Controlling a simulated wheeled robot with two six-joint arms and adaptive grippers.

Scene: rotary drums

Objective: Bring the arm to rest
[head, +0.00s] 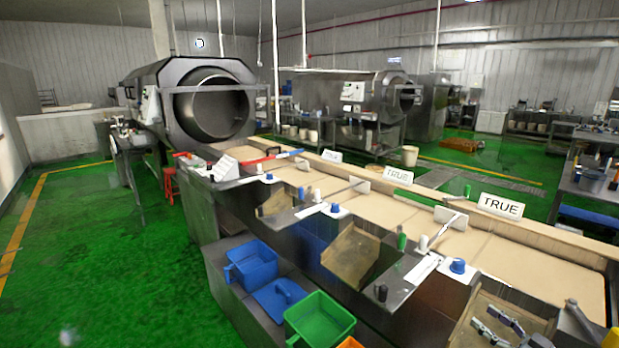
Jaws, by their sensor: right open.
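My right gripper (484,317) shows at the bottom right edge of the head view. Its two grey fingers are apart and nothing shows between them. It is over the near side of the conveyor bench, in front of a metal chute (465,335). The rest of that arm is cut off by the frame edge. My left gripper is not in view.
A long bench with a beige belt (510,265) runs across the right, with blue knobs (458,266) and TRUE signs (501,206). A blue bin (251,265) and a green bin (319,320) stand below its near side. Green floor (90,260) is open at left.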

